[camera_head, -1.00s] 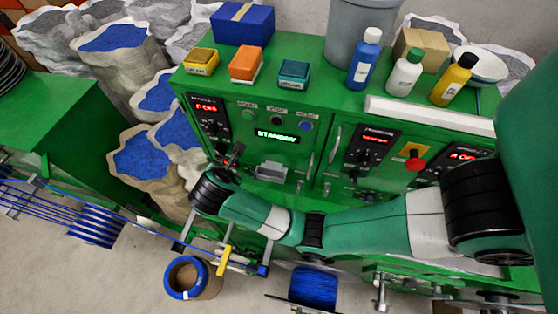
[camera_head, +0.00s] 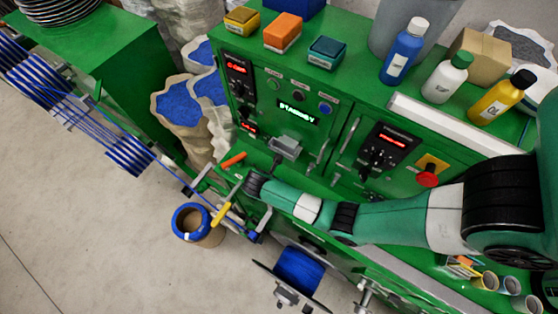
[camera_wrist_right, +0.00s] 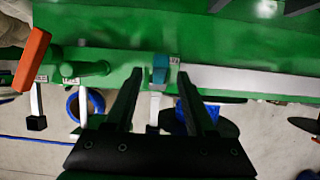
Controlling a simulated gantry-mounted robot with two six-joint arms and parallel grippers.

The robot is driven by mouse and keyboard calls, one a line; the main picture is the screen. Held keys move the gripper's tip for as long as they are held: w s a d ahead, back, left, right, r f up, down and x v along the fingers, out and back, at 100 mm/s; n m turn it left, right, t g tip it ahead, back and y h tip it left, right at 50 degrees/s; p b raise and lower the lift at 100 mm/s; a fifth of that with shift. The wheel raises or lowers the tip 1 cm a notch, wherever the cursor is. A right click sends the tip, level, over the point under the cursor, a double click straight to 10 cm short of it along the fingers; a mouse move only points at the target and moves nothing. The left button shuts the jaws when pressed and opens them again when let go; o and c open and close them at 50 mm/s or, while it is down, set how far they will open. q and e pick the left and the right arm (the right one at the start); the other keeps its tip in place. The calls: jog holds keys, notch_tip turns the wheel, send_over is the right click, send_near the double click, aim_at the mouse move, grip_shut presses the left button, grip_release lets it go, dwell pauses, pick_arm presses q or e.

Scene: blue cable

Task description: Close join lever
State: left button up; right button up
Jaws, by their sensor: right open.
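In the right wrist view, a small teal lever handle (camera_wrist_right: 160,68) stands between my right gripper's fingers (camera_wrist_right: 158,80). The fingers are open and apart from each other, and I cannot tell whether either touches it. A small label beside it is too blurred to read, so I cannot confirm which is the join lever. An orange lever (camera_wrist_right: 33,58) stands at the left, with a green rounded handle (camera_wrist_right: 90,70) between them. In the head view an orange lever (camera_head: 233,160) shows on the machine; my right arm's end hides the right gripper. My left gripper is not in view.
The green machine (camera_head: 350,60) has switch panels and a red button (camera_head: 427,180). Bottles and coloured boxes stand on its top. A yellow handle (camera_head: 221,213), a blue-rimmed roll (camera_head: 193,224) and a blue cable spool (camera_head: 300,267) are near the front. Floor is clear at left.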

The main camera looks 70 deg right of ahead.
jog(key=shift+x, duration=1.95)
grip_shut()
